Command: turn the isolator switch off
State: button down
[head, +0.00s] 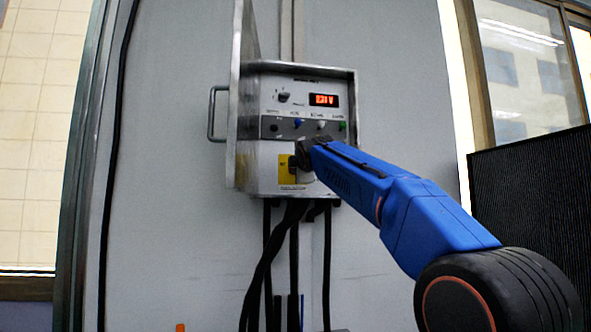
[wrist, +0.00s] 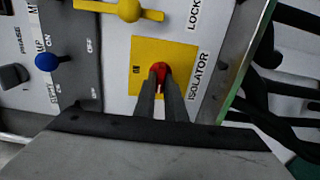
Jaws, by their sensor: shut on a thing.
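The isolator switch (wrist: 159,68) is a red knob on a yellow plate (wrist: 180,55), next to the label ISOLATOR in the wrist view. My gripper (wrist: 161,80) has its two dark fingers closed together at the red knob, one on each side. The fingers cover part of the knob, so its exact setting is hard to tell. In the head view the yellow plate (head: 286,168) is at the lower part of the control box (head: 275,105), and my gripper (head: 301,153) reaches it from the right, hiding the knob.
Above the plate are a dark knob (head: 284,97), a lit red display (head: 324,100) and a row of small coloured toggles. A yellow handle (wrist: 128,10) is close to the isolator. The box door (head: 238,95) stands open on the left. Black cables (head: 268,260) hang below.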

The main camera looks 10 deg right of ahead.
jog(key=shift+f, duration=0.1)
jog(key=c, duration=1.8)
grip_release()
jog(key=shift+s, duration=0.1)
jog(key=s, duration=1.7)
jog(key=shift+s, duration=0.1)
jog(key=s+d+f+m+g, duration=0.2)
jog(key=s+f+m+g, duration=0.2)
jog(key=s+f, duration=0.9)
jog(key=s+d+f+m+g, duration=0.3)
jog(key=s+f+m, duration=0.5)
jog(key=f, duration=2.1)
jog(key=s+d+f+m+g, duration=0.2)
jog(key=s+f+m+g, duration=0.4)
jog(key=s+f, duration=1.2)
jog(key=shift+s+d+f, duration=0.1)
jog(key=shift+s+f, duration=0.05)
jog(key=shift+f, duration=0.9)
jog(key=shift+s+d+f, duration=0.1)
jog(key=shift+s+f, duration=0.05)
jog(key=shift+f, duration=0.9)
